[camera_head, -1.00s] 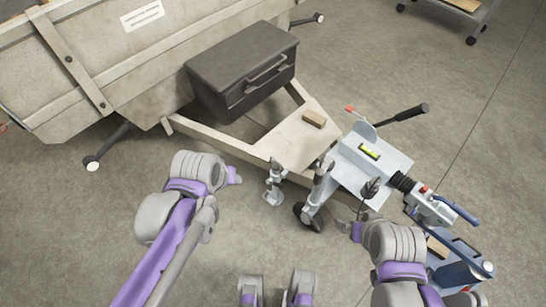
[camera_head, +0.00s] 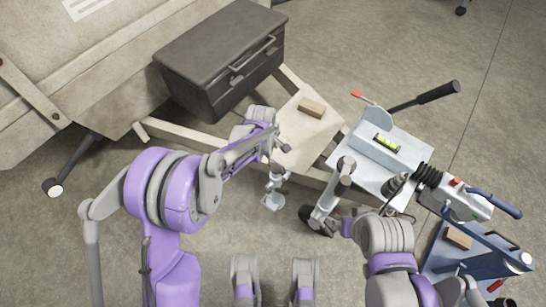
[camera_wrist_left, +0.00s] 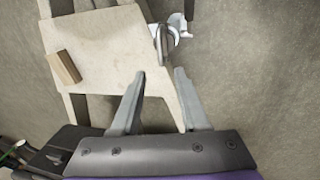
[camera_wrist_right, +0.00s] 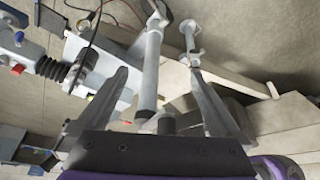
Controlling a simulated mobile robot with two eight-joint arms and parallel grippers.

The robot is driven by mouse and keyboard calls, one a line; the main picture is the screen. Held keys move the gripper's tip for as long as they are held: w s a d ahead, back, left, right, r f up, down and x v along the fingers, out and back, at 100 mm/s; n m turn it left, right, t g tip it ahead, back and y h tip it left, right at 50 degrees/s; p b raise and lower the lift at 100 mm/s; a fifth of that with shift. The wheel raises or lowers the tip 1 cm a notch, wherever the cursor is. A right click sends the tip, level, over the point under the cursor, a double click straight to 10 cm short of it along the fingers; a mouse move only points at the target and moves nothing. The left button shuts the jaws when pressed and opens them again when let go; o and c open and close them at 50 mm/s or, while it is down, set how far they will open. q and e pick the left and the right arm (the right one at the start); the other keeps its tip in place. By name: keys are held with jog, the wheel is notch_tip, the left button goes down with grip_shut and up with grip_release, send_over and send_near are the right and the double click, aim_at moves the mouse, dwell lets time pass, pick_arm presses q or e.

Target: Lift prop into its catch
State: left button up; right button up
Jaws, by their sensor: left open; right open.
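The prop (camera_head: 273,189) is a short metal leg with a flat foot, hanging beside the trailer's drawbar plate (camera_head: 301,137). In the left wrist view the prop (camera_wrist_left: 163,42) is beyond the fingertips, at the plate's edge. My left gripper (camera_head: 277,146) is open and empty above the plate, close to the prop's top; it also shows in the left wrist view (camera_wrist_left: 160,74). My right gripper (camera_wrist_right: 160,74) is open, with the jockey wheel post (camera_wrist_right: 149,72) showing between its fingers. I cannot make out the catch.
The jockey wheel post (camera_head: 335,190) stands right of the prop. A wooden block (camera_head: 312,107) lies on the plate. A dark toolbox (camera_head: 220,58) sits behind. The coupling head (camera_head: 463,200) and a blue tray (camera_head: 470,255) are at right. Floor in front of the prop is clear.

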aim_at(275, 161)
pick_arm(q)
jog(key=f, duration=0.3)
jog(key=w+f+b, duration=0.1)
jog(key=f, duration=0.2)
jog(key=d+f+b, duration=0.1)
jog(key=f, duration=0.2)
jog(key=shift+w+d+f, duration=0.1)
jog(key=shift+w+f, duration=0.15)
jog(key=shift+f, duration=0.1)
grip_shut()
dwell(0.9)
